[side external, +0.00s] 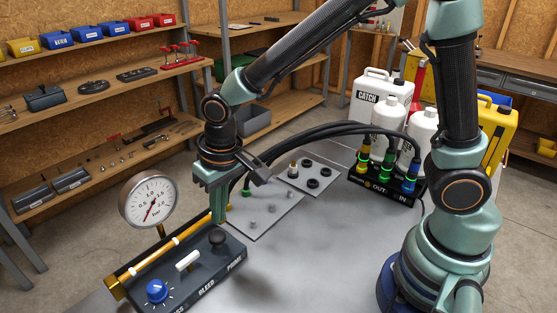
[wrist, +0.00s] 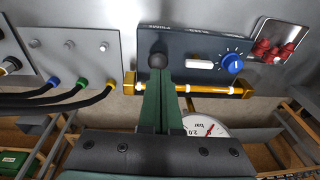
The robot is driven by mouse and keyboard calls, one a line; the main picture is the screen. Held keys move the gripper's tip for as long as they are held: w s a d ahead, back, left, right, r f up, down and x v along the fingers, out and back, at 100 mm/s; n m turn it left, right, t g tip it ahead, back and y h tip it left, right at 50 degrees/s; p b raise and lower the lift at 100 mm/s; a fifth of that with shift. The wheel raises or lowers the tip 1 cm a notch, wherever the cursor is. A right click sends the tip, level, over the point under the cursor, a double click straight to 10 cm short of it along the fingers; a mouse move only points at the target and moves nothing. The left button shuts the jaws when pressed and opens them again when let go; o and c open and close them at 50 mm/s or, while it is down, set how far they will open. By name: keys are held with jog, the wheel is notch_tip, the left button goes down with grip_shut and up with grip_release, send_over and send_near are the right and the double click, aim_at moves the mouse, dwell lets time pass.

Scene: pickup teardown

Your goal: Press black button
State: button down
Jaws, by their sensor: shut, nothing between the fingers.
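The black button (side external: 217,236) is a round dark knob at the PRIME end of the dark control box (side external: 197,265). It also shows in the wrist view (wrist: 157,60), just beyond my fingertips. My gripper (side external: 219,217) points down behind the button, close to the brass tube. Its green fingers are together and empty; they also show in the wrist view (wrist: 160,75).
The box also carries a white switch (side external: 187,261) and a blue knob (side external: 157,291). A brass tube (side external: 175,245) runs along its back, with a pressure gauge (side external: 149,199) above. Black hoses (side external: 310,131) run to the OUT/IN block (side external: 385,185).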

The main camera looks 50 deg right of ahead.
notch_tip(320, 180, up, 7)
jog(key=s, duration=0.1)
dwell(2.9)
jog(key=r+g+h, duration=0.1)
jog(key=r+g, duration=0.1)
jog(key=g, duration=0.1)
send_over(217, 234)
jog(key=w, duration=0.3)
jog(key=shift+s+a, duration=0.15)
jog(key=shift+s, duration=0.1)
jog(key=shift+f, duration=0.1)
jog(key=f, duration=0.4)
jog(key=s+f, duration=0.1)
jog(key=f, duration=0.3)
jog(key=s+f, duration=0.1)
jog(key=f, duration=0.3)
jog(key=shift+f, duration=0.9)
